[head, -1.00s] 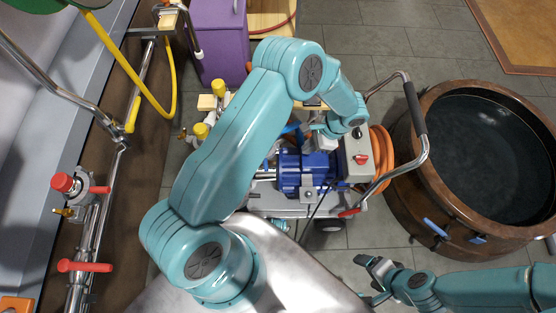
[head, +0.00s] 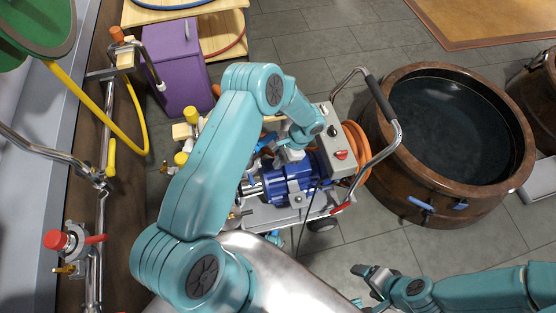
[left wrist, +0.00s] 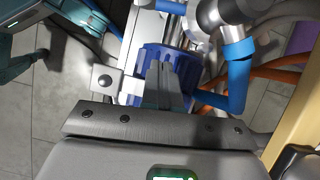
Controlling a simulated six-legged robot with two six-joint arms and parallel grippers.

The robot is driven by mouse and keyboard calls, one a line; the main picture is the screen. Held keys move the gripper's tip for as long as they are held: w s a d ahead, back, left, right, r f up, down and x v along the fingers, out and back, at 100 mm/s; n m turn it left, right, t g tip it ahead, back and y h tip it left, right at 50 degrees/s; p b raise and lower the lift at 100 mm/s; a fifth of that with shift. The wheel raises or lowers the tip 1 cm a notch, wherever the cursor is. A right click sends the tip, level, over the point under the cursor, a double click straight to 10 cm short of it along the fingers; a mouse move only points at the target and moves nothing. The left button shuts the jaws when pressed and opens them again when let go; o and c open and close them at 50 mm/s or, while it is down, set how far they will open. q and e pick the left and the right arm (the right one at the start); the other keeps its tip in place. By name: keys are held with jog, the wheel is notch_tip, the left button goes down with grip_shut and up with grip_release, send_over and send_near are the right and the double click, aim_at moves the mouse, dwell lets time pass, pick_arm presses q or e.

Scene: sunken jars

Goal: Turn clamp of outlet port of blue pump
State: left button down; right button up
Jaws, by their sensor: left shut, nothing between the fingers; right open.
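The blue pump (head: 285,190) sits on a wheeled cart beyond my body in the head view. Its ribbed blue body (left wrist: 150,62) also shows in the left wrist view. I cannot clearly make out the outlet clamp; my arm covers part of the pump's top. My left gripper (head: 290,153) is over the pump; its fingers (left wrist: 165,85) are shut and empty, in front of the blue body. My right gripper (head: 368,283) is open and empty, low right of the cart.
A grey control box (head: 338,145) with a red knob and a coiled orange hose (head: 357,150) are on the cart's right side, by its handle (head: 385,105). A large brown tub (head: 410,190) stands to the right. A purple cabinet (head: 175,65) and yellow hose (head: 92,100) are left.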

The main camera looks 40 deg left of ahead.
aim_at(246, 175)
pick_arm(q)
jog(key=s+a+f, duration=0.3)
jog(key=s+f, duration=0.2)
jog(key=shift+s+a, duration=0.3)
jog(key=shift+s+a+m+y+b, duration=0.3)
jog(key=shift+s+a+m+b, duration=0.35)
jog(key=shift+m+b, duration=0.15)
